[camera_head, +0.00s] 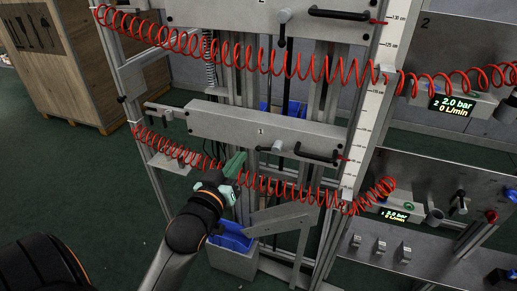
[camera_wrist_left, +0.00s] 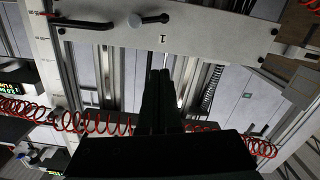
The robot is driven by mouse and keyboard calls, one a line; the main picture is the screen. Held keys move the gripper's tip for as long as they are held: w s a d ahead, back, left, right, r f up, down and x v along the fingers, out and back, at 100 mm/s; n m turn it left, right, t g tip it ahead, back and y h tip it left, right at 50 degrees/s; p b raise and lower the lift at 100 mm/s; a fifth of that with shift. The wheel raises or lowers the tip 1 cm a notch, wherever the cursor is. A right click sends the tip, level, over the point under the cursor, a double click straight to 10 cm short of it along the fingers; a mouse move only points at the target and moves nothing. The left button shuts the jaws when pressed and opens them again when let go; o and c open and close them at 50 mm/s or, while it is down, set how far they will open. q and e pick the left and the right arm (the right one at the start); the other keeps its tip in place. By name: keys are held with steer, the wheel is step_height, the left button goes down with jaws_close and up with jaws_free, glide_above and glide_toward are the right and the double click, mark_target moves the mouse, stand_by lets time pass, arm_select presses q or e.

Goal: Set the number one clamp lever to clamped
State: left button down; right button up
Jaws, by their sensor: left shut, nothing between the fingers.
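The beam marked 1 (camera_head: 230,124) spans the frame in the middle of the head view. Its clamp lever (camera_head: 269,148) sits at the lower edge, a pale round hub with a short black-tipped arm lying roughly level and pointing left. In the left wrist view the beam (camera_wrist_left: 205,32) appears turned over, and the lever (camera_wrist_left: 150,19) points right from its hub. My left gripper (camera_head: 235,162) is below and left of the lever, apart from it. Its fingers (camera_wrist_left: 160,75) are together and empty. My right gripper is not in view.
A black handle (camera_head: 316,153) is right of the lever on the same beam. Red coiled hoses (camera_head: 180,152) run across the frame near my left arm. An upper beam (camera_head: 235,14) carries another lever (camera_head: 283,30), hanging down. A blue bin (camera_head: 232,237) stands below.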

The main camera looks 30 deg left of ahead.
arm_select(q)
steer(key=w+f, duration=0.1)
steer(key=w, duration=0.2)
steer(key=w+a+f, duration=0.1)
steer(key=w, duration=0.2)
steer(key=w+f, duration=0.1)
steer(key=w, duration=0.3)
steer(key=shift+a+f, duration=0.15)
steer(key=shift+a, duration=0.15)
steer(key=shift+w+d+f, duration=0.1)
steer(key=shift+w+f, duration=0.05)
steer(key=shift+f, duration=0.35)
